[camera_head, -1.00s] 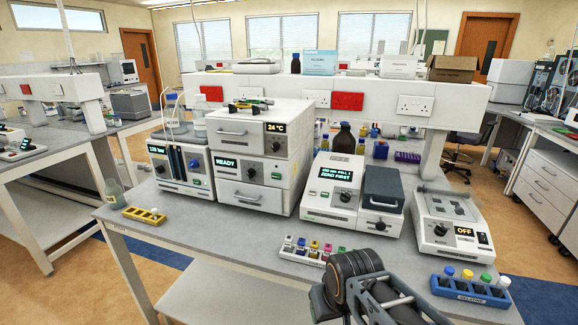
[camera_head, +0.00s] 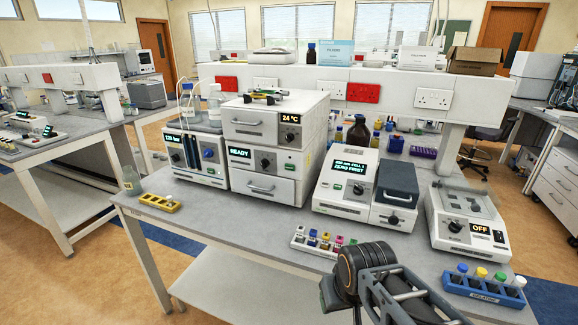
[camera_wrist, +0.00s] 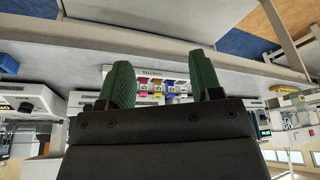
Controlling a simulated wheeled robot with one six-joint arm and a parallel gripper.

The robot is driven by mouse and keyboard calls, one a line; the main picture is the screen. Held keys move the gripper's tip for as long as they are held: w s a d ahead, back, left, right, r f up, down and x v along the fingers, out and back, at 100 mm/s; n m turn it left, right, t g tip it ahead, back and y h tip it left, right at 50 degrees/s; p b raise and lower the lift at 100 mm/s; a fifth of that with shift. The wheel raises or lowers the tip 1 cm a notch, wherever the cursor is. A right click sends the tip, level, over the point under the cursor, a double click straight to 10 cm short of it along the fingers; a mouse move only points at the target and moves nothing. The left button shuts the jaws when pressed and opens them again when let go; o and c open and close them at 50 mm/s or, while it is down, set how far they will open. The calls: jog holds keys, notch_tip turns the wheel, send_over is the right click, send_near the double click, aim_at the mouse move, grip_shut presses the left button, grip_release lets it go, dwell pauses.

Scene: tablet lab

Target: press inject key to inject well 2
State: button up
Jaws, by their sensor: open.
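A white instrument stack (camera_head: 270,155) stands on the bench, with a display reading READY (camera_head: 240,153) on its middle module. That module has a dark knob (camera_head: 265,161) and a small green patch (camera_head: 290,167), which may be a key; its lettering is too small to read. I cannot pick out well 2. My gripper (camera_wrist: 163,85) is open and empty in the wrist view, its green-padded fingers apart. In the head view my arm is at the lower right, in front of the bench and well away from the stack.
A white rack of coloured vials (camera_head: 301,240) lies at the bench front; it shows upside down between my fingers in the wrist view. A pump unit (camera_head: 190,157), a ZERO FIRST instrument (camera_head: 342,192), an OFF unit (camera_head: 465,222), a yellow rack (camera_head: 153,203) and a blue rack (camera_head: 470,290) also stand there.

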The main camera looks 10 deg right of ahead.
dwell(0.4)
grip_shut()
dwell(0.4)
dwell(1.1)
